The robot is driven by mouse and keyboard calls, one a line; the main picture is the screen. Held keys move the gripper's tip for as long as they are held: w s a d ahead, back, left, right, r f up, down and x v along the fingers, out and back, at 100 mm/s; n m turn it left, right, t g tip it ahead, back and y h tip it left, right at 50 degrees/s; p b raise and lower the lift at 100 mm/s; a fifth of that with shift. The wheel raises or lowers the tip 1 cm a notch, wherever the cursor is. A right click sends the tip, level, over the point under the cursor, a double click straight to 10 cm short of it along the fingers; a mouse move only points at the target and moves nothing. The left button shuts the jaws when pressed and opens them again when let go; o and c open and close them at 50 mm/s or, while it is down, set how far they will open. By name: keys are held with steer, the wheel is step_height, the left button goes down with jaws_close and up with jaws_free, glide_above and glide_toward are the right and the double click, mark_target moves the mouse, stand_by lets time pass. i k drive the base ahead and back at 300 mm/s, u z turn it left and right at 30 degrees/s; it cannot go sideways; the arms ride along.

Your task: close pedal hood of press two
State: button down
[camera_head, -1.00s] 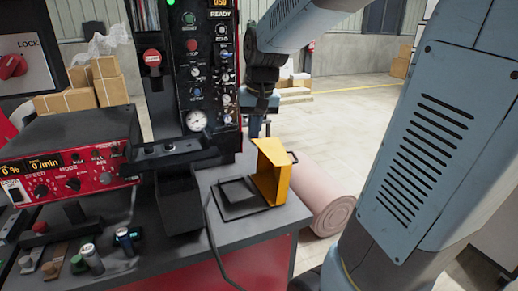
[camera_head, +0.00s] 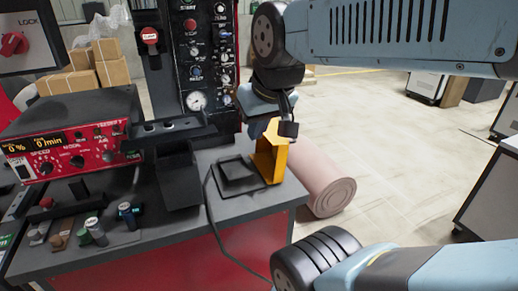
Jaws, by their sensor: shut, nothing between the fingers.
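The yellow pedal hood (camera_head: 268,160) stands raised on its edge at the right side of a dark pedal frame (camera_head: 240,174) on the grey bench top. My gripper (camera_head: 288,130) is just above and behind the hood's upper right edge. Its finger overlaps the hood's top in the picture; I cannot tell whether they touch. The fingers are shut with nothing seen between them. The hood's handle is hidden behind the gripper. The press (camera_head: 196,60) with its dials and gauge stands behind the frame.
A red control box (camera_head: 70,145) and several small parts sit on the bench (camera_head: 150,240) at left. A black cable runs over the bench front. A pink roll (camera_head: 325,185) lies on the floor at right, past the bench edge. Open floor lies beyond.

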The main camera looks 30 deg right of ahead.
mark_target(270, 157)
steer(key=u, duration=1.5)
steer(key=k, duration=1.95)
steer(key=z, duration=1.25)
steer(key=i, duration=1)
steer(key=u, duration=0.05)
